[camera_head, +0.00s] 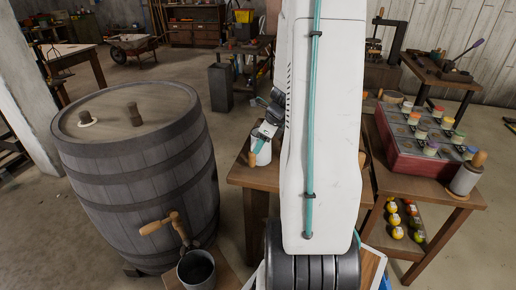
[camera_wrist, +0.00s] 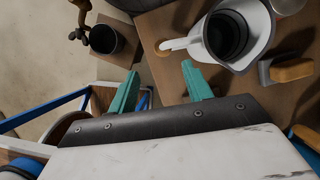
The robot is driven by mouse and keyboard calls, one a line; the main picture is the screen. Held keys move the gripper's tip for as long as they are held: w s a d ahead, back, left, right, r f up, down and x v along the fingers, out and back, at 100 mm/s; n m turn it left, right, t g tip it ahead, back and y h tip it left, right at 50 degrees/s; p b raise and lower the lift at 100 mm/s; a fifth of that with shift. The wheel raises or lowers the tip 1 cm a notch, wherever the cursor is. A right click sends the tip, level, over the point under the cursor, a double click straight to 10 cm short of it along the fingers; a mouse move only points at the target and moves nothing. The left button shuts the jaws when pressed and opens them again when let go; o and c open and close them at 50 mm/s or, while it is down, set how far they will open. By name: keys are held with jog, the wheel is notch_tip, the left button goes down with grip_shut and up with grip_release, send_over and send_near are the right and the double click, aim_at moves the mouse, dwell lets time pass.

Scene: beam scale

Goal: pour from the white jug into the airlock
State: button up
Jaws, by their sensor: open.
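The white jug (camera_wrist: 267,28) stands on the wooden table in the wrist view, its dark mouth facing the camera and its handle (camera_wrist: 180,43) pointing left. In the head view the jug (camera_head: 262,156) shows partly, left of my white arm. My gripper (camera_wrist: 160,70) is open and empty, its two teal fingers apart. The jug's handle lies just beyond the fingertips in the picture; contact cannot be told. On the barrel (camera_head: 140,185) at left, a small dark piece stands in a white ring (camera_head: 87,121); I cannot tell whether it is the airlock.
A wooden tap (camera_head: 160,223) on the barrel hangs over a dark bucket (camera_head: 197,270). A wooden-topped block (camera_wrist: 290,70) lies near the jug. My arm hides the table's middle.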

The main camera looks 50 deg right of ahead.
aim_at(254, 156)
jog(key=x, duration=0.8)
jog(key=shift+w+d, duration=0.1)
jog(key=shift+d, duration=0.2)
jog(key=shift+c, duration=0.3)
grip_shut()
